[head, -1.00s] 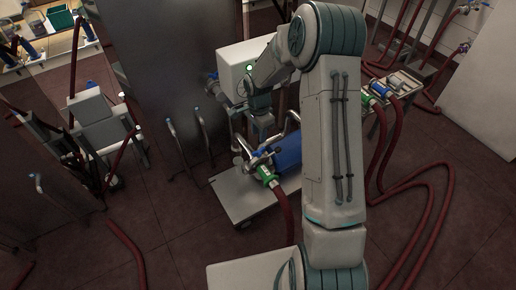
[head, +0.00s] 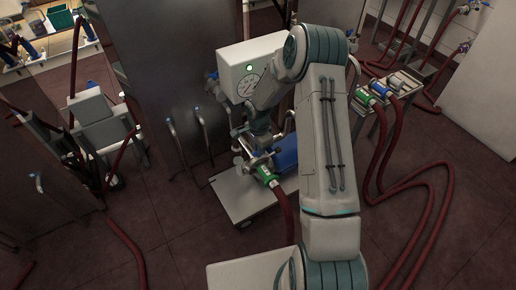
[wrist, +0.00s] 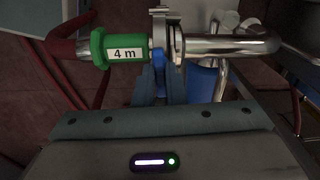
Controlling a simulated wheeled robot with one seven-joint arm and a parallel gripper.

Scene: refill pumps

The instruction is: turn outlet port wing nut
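In the wrist view, a metal clamp (wrist: 159,24) joins a green coupling marked "4 m" (wrist: 122,49) to a bright steel outlet pipe (wrist: 228,44). A blue wing nut (wrist: 160,84) shows below the clamp, between the two fingers of my gripper (wrist: 160,74). The fingers stand close on either side of it; whether they press on it is not clear. In the head view, my gripper (head: 259,143) points down over the pump's outlet. The green coupling (head: 267,176) shows just below it, and the wing nut is hidden there.
The pump's blue motor (head: 284,154) and white gauge box (head: 252,72) stand close around my gripper, on a low steel cart (head: 240,203). A red hose (head: 285,220) runs from the coupling. A rack of couplings (head: 385,92) is at right.

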